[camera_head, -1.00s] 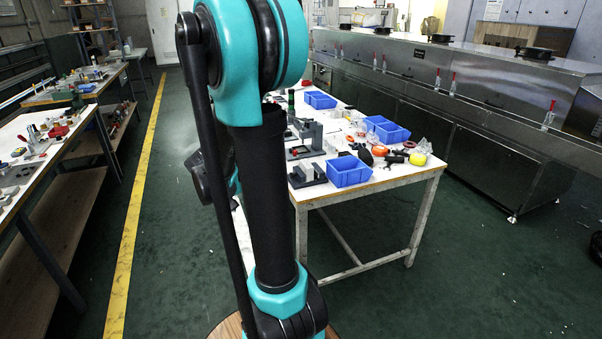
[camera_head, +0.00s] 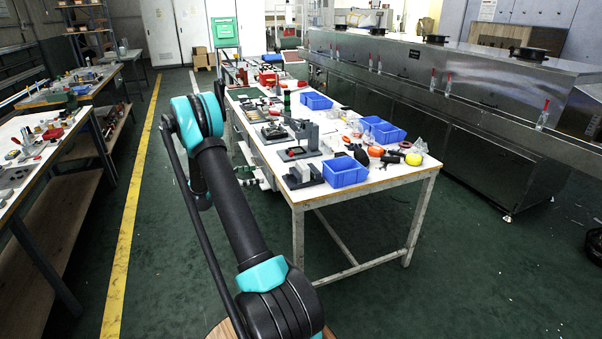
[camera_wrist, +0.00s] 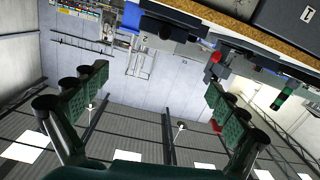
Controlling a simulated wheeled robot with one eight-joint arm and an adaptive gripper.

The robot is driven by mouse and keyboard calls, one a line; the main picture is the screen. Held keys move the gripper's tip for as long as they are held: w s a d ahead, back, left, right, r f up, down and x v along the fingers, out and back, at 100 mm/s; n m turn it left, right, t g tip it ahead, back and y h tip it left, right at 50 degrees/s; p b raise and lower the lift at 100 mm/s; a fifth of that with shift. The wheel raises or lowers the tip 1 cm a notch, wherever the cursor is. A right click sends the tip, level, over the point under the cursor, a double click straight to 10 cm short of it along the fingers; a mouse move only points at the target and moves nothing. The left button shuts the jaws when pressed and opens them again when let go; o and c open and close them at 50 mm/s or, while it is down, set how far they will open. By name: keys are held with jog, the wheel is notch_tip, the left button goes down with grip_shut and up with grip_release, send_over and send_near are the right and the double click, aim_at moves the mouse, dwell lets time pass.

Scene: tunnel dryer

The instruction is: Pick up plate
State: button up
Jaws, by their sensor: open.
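My gripper (camera_wrist: 157,80) shows in the wrist view with its two green-padded fingers wide apart and nothing between them. That view looks tilted upside down, with a table edge and objects along its top. In the head view my gripper is mostly hidden behind my arm, low beside the table's left side. No plate can be singled out for certain. Flat dark pieces (camera_head: 255,113) and a flat green piece (camera_head: 245,92) lie on the white worktable (camera_head: 395,177). Grey fixture blocks (camera_head: 300,153) stand near its left edge.
Blue bins (camera_head: 345,172), an orange tape roll (camera_head: 376,151) and a yellow item (camera_head: 413,159) crowd the table's right side. A long steel dryer (camera_head: 450,90) stands behind. Another bench (camera_head: 35,165) is at the left. The green floor is open between, with a yellow line (camera_head: 135,200).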

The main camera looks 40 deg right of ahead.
jog(key=m, duration=0.1)
send_near(299, 167)
jog(key=d, duration=0.3)
jog(key=shift+s+d+f+g+h, duration=0.15)
jog(key=shift+d+f+g+h, duration=0.15)
jog(key=shift+d, duration=0.1)
jog(key=shift+s+x, duration=0.15)
jog(key=shift+x, duration=1.2)
jog(key=shift+s+x, duration=0.2)
jog(key=shift+x, duration=1.2)
jog(key=shift+a+r, duration=0.1)
jog(key=shift+a, duration=0.05)
jog(key=c, duration=1.4)
